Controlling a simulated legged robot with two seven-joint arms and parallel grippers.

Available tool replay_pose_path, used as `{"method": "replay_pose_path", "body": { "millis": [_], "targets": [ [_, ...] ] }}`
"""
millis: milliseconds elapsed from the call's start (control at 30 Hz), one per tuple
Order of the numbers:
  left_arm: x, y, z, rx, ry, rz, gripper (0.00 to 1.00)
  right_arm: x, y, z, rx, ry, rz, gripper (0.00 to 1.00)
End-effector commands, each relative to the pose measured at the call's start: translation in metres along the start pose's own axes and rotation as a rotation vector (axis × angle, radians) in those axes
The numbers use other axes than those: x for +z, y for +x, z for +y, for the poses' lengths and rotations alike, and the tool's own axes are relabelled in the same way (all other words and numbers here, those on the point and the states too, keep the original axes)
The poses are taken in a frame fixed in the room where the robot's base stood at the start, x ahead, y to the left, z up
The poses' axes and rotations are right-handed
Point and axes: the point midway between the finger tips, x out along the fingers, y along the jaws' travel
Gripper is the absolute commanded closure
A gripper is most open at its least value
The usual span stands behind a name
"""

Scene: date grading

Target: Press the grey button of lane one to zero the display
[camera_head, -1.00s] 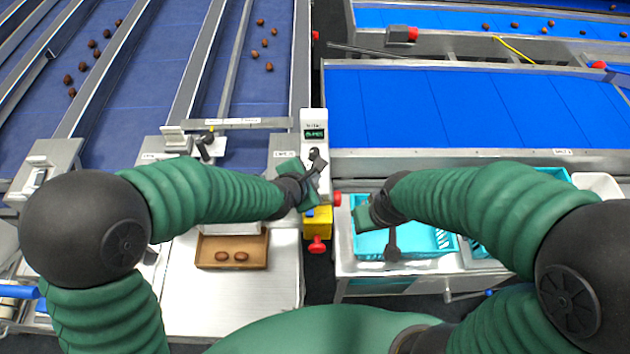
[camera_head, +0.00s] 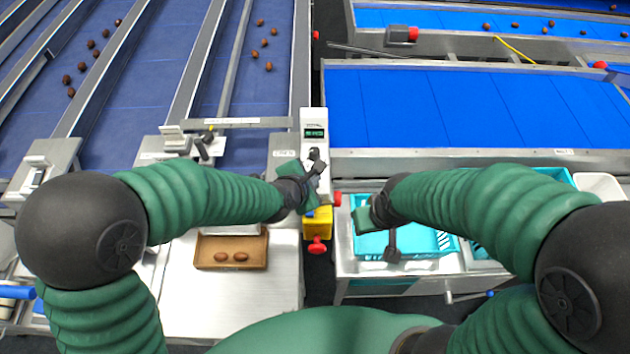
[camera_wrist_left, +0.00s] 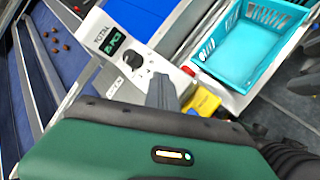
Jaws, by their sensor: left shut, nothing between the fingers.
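The white display post (camera_head: 313,120) stands at the end of the lane, with a small dark screen (camera_head: 314,133) showing green digits. In the left wrist view the white panel (camera_wrist_left: 98,32) carries the word TOTAL, the lit screen (camera_wrist_left: 117,52) and a black knob (camera_wrist_left: 133,60). My left gripper (camera_head: 317,158) is shut and empty over the post's lower face, below the screen. Its fingers (camera_wrist_left: 160,92) point at the panel beside the knob; contact cannot be told. I cannot make out the grey button. My right gripper (camera_head: 392,246) hangs over a turquoise crate; its jaw state is unclear.
The turquoise crate (camera_head: 446,240) stands right of the post. Blue belts lie behind.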

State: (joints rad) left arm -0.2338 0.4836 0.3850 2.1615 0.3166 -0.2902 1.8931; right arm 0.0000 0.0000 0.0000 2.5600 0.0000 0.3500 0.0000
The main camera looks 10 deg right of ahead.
Motion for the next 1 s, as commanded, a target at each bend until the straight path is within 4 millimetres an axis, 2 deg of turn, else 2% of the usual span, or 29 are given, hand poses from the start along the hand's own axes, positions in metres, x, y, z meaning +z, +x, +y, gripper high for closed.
{"method": "replay_pose_path", "body": {
  "millis": [633,1000],
  "targets": [
    [-0.0047,0.0063,-0.0044,-0.001,-0.001,0.001,1.00,0.0019,0.0079,0.0000,0.000,0.000,0.000,0.64],
    [-0.0031,0.0038,-0.0025,-0.001,-0.001,0.001,1.00,0.0011,0.0048,0.0000,0.000,0.000,0.000,0.64]
  ]
}}
